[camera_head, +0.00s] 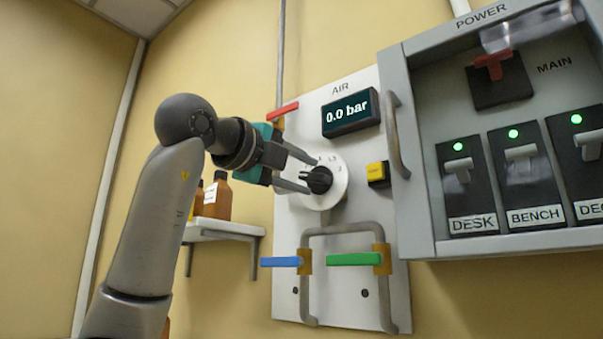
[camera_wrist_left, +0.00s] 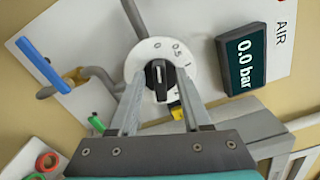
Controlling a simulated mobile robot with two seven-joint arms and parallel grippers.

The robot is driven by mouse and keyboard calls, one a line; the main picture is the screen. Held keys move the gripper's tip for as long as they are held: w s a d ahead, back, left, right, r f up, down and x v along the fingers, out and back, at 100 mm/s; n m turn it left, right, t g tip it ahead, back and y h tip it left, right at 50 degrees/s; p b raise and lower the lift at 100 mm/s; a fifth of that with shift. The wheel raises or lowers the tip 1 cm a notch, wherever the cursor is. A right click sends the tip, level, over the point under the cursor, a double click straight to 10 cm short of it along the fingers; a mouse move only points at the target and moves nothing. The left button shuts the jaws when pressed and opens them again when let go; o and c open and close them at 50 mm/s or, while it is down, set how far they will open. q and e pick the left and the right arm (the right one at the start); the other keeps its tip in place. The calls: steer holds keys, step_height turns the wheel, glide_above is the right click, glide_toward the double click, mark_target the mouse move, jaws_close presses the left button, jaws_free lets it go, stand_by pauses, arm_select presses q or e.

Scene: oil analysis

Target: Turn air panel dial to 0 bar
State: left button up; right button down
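The air panel (camera_head: 290,245) is a pale wall plate. Its display (camera_head: 351,113) reads 0.0 bar, and the same reading shows on the display in the left wrist view (camera_wrist_left: 244,64). The dial has a white numbered disc (camera_head: 333,190) and a black knob (camera_head: 319,180). In the left wrist view the knob (camera_wrist_left: 159,80) lies lengthwise roughly toward the 0 mark (camera_wrist_left: 157,45). My left gripper (camera_head: 311,174) is at the dial, its fingers apart on either side of the knob; contact cannot be told. My right gripper is not in view.
A yellow button (camera_head: 378,173) and a curved handle (camera_head: 396,135) are right of the dial. Below are pipes with blue (camera_head: 281,262) and green (camera_head: 353,259) levers; a red lever (camera_head: 283,112) is above. A power box (camera_head: 418,215) stands right, a bottle shelf (camera_head: 224,228) left.

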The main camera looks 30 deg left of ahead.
arm_select(q)
steer(key=s+a+b, duration=0.1)
steer(key=s+b, duration=0.1)
steer(key=s, duration=1.3)
steer(key=shift+s, duration=0.15)
